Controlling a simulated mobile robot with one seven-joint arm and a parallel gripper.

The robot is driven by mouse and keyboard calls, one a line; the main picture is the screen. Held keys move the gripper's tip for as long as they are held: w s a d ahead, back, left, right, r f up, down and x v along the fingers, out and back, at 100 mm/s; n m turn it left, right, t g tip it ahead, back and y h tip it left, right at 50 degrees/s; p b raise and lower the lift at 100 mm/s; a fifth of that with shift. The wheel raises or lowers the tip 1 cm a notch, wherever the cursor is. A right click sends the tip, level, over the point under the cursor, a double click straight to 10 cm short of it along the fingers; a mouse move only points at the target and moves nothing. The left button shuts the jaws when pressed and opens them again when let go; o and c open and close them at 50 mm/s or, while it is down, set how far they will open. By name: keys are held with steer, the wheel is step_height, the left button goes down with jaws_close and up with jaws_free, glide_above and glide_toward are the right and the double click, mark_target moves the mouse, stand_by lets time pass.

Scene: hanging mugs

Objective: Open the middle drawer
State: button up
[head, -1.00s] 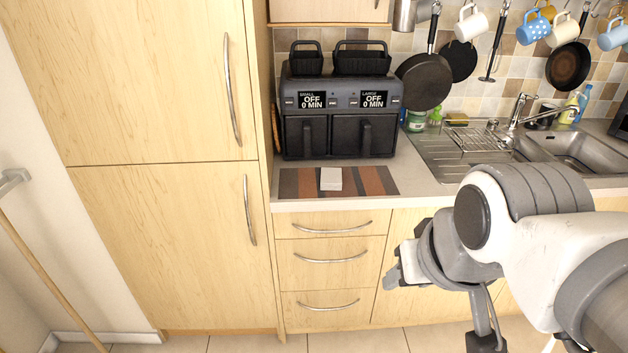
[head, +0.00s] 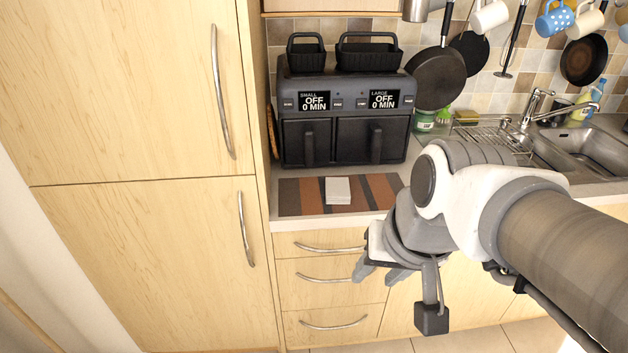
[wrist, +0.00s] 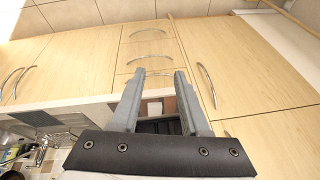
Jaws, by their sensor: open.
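The middle drawer (head: 299,266) is a pale wood front with a curved metal handle (head: 322,279), in a stack of three below the counter. It is closed. My gripper (head: 378,273) is open and empty, at the right side of the stack in the head view, and hides part of the drawer's right edge. In the wrist view, which is upside down, my gripper (wrist: 160,73) points toward the stack. The middle handle (wrist: 149,57) shows just beyond the fingertips, apart from them. The top drawer's handle shows near the fingertips.
The top drawer (head: 290,242) and bottom drawer (head: 300,330) are closed. A tall cupboard (head: 130,260) stands left of the stack. The counter above holds a black air fryer (head: 345,120) and a striped mat (head: 290,197) with a white block (head: 338,190). Floor in front is free.

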steer(key=w+a+f+m+g+y+b, duration=0.1)
steer(key=a+f+m+g+y+b, duration=0.1)
steer(key=a+f+m, duration=0.3)
steer(key=w+a+f+m+g+y+b, duration=0.1)
steer(key=f+m+y+b, duration=0.1)
steer(key=f, duration=0.6)
steer(key=n+t+y+b, duration=0.1)
steer(key=n+t+b, duration=1.05)
steer(key=n, duration=1.95)
glide_toward(339, 280)
steer(key=w+a+f, duration=0.1)
steer(key=w, duration=0.2)
steer(key=w+a+f+t, duration=0.1)
steer(key=w, duration=0.2)
steer(key=w+a+f+t+b, duration=0.1)
steer(key=w+a+f, duration=0.1)
steer(key=shift+w, duration=0.4)
steer(key=shift+d, duration=0.1)
jaws_close()
